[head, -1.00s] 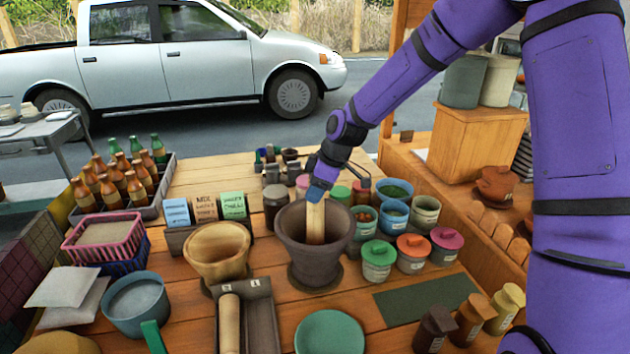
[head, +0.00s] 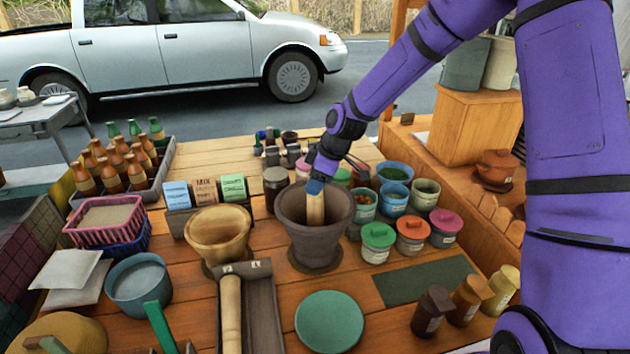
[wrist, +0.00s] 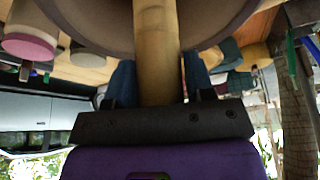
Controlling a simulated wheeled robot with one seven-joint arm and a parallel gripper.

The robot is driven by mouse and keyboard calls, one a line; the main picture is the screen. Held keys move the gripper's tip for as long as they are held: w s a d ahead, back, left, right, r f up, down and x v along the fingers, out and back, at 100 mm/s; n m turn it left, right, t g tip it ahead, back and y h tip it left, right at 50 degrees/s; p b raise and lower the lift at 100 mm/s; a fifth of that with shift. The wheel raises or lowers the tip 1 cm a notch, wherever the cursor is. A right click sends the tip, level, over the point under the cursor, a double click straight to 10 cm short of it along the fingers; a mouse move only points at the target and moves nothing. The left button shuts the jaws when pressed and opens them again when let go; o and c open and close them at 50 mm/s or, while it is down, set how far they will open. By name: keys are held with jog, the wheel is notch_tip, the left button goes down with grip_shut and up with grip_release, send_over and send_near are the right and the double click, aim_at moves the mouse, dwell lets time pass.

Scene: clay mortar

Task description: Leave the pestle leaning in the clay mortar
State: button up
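The dark clay mortar (head: 314,247) stands upright on a round base mat in the middle of the table. The pale wooden pestle (head: 316,208) is inside it, close to upright, its lower end hidden in the bowl. My gripper (head: 316,184) is at the pestle's upper end, just above the mortar's far rim. In the wrist view the pestle (wrist: 157,50) sits between the two blue fingers, which close against its sides. The mortar's rim (wrist: 92,32) shows behind it. Whether the pestle touches the bowl cannot be seen.
A lighter wooden mortar (head: 218,238) stands to the left, with a tray (head: 262,310) holding another pestle (head: 231,315) in front. Lidded pots (head: 378,240) crowd the right side. A green plate (head: 329,321) lies in front. A dark green mat (head: 425,280) is bare.

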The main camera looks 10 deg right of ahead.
jog(key=o, duration=0.3)
jog(key=shift+o, duration=0.2)
jog(key=shift+r, duration=0.1)
jog(key=v, duration=0.9)
jog(key=s+d+r+m+t+h, duration=0.1)
jog(key=s+d+r+m, duration=0.2)
jog(key=s+r, duration=0.3)
jog(key=s+d+r+m+t+h, duration=0.1)
jog(key=s+d+r+m, duration=0.3)
jog(key=s, duration=1.2)
jog(key=s+d+r+m+t+h, duration=0.1)
jog(key=s+d+r+m+h, duration=0.1)
jog(key=s+d+r+m, duration=0.2)
jog(key=s+r+m, duration=0.3)
jog(key=s+r, duration=0.1)
jog(key=s, duration=0.3)
jog(key=shift+t, duration=0.3)
